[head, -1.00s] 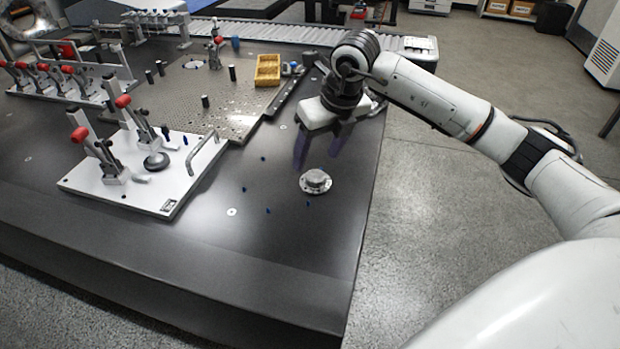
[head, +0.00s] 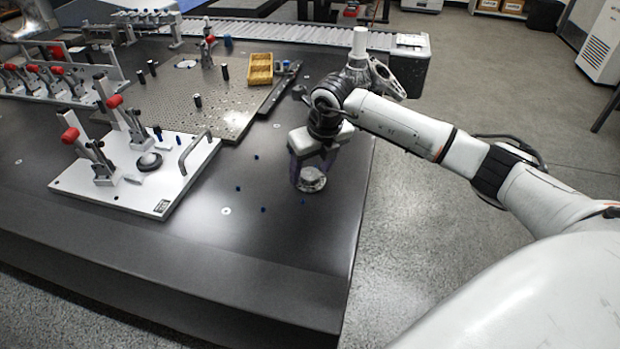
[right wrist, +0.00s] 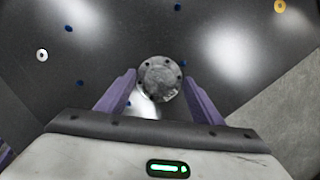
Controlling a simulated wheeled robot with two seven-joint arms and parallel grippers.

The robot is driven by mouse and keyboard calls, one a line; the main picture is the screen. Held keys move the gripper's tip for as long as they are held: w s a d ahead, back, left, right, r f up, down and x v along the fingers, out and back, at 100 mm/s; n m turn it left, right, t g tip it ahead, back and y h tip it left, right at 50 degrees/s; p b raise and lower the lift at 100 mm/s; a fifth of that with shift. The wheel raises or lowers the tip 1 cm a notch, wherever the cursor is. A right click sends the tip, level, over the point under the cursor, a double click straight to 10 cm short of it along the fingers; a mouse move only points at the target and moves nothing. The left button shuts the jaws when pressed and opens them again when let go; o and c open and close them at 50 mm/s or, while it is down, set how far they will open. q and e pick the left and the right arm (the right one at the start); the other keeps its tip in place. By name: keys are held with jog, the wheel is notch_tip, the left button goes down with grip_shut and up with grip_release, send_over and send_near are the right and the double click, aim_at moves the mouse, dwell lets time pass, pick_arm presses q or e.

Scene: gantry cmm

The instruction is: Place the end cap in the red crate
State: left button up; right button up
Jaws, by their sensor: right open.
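The end cap (head: 311,181) is a round grey metal flange with bolt holes, lying on the dark table top near its right edge. My right gripper (head: 308,182) points down right over it in the head view, its fingers on either side. In the right wrist view the end cap (right wrist: 160,78) lies between and just beyond the open purple fingers (right wrist: 159,88). I cannot tell whether either finger touches it. My left gripper is not in view. No red crate is seen in these frames.
A white fixture plate (head: 118,190) with red-handled clamps stands to the left. A perforated plate (head: 225,108) and a yellow bin (head: 260,69) are behind. Small blue pins (head: 263,209) dot the table around the end cap. A conveyor (head: 290,34) runs along the back.

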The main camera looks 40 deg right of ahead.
jog(key=shift+c, duration=0.4)
jog(key=shift+r, duration=0.15)
jog(key=c, duration=1.3)
